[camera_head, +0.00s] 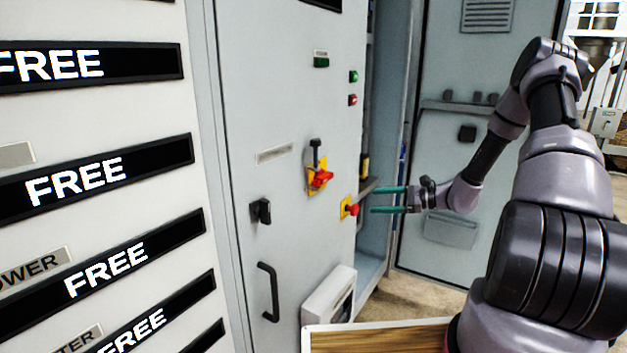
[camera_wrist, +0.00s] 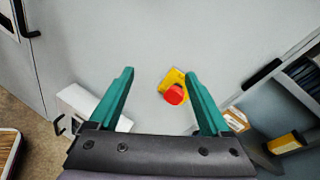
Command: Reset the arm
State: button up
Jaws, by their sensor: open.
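My gripper (camera_head: 388,199) is open, with two teal fingers pointing left at the grey cabinet front in the head view. In the wrist view, my gripper (camera_wrist: 160,98) has its fingers spread and nothing between the tips. A red mushroom button on a yellow plate (camera_head: 350,207) sits on the cabinet near the fingertips. The wrist view shows the red button (camera_wrist: 174,94) ahead, close to the right finger; I cannot tell if they touch. My arm (camera_head: 550,150) reaches in from the right, bent at a raised elbow.
A red and yellow switch (camera_head: 320,176), a black knob (camera_head: 261,211) and a black handle (camera_head: 268,291) stand out from the cabinet (camera_head: 288,225). A white box (camera_head: 328,298) juts out low. An open grey door (camera_head: 450,226) stands behind my arm. A wood-topped surface (camera_head: 375,341) is below.

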jog(key=s+a+r+n+g+h, duration=0.2)
jog(key=s+r+n+h, duration=0.25)
jog(key=s+r, duration=0.4)
jog(key=s+a+r+n+g+h, duration=0.25)
jog(key=s+r+n, duration=0.3)
jog(key=r, duration=0.55)
jog(key=s+d+r+n+t+h, duration=0.3)
jog(key=s+d+r+t+h, duration=0.1)
jog(key=s+r, duration=0.9)
jog(key=s+t+h, duration=0.1)
jog(key=s+t, duration=0.1)
jog(key=s, duration=0.1)
jog(key=shift+s+d+h, duration=0.2)
jog(key=shift+s+h, duration=0.2)
